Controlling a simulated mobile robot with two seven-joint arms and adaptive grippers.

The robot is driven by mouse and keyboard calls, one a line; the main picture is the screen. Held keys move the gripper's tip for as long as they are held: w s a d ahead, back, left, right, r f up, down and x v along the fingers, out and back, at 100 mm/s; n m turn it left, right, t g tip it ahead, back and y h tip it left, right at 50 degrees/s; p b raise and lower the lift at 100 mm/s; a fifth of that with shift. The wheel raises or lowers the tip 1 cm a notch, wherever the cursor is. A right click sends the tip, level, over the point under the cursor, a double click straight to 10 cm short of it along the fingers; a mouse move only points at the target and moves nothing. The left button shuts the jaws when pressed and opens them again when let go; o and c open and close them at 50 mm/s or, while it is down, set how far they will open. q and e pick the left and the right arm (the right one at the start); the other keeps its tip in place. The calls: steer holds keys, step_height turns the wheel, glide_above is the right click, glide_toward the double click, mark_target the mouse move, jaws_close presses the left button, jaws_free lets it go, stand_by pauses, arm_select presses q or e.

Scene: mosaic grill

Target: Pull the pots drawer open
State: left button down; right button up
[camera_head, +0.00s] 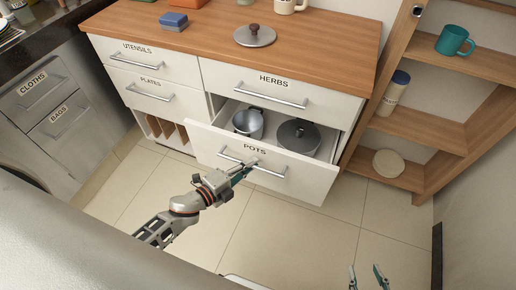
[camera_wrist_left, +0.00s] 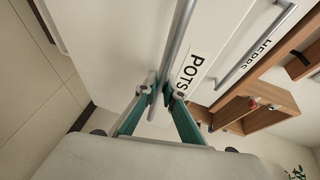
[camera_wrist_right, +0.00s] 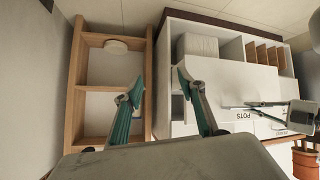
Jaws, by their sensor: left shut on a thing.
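The pots drawer (camera_head: 300,182) is a white drawer with a "POTS" label and a bar handle (camera_head: 270,169), below the herbs drawer. It stands pulled out, and a grey pot (camera_head: 248,122) and a dark lidded pot (camera_head: 298,136) show inside. My left gripper (camera_head: 250,165) is at the drawer's handle. In the left wrist view its fingers (camera_wrist_left: 160,92) are closed around the handle bar (camera_wrist_left: 180,45), beside the "POTS" label. My right gripper (camera_head: 369,278) is low at the right, away from the drawer. In the right wrist view its fingers (camera_wrist_right: 158,82) are spread and empty.
The herbs drawer (camera_head: 275,88) above is shut. A wooden shelf (camera_head: 430,125) with a teal mug (camera_head: 454,41) stands to the right. A pan lid (camera_head: 255,35) lies on the wooden counter (camera_head: 200,40). The tiled floor (camera_head: 300,240) before the drawer is clear apart from my arms.

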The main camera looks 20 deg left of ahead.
arm_select(q)
steer(key=s+b, duration=0.1)
steer(key=s, duration=1.6)
steer(key=shift+s+a+b, duration=0.15)
steer(key=shift+a+b, duration=0.15)
steer(key=c, duration=2.1)
jaws_free()
steer(key=shift+c, duration=0.2)
steer(key=v, duration=1.2)
steer(key=shift+r, duration=0.1)
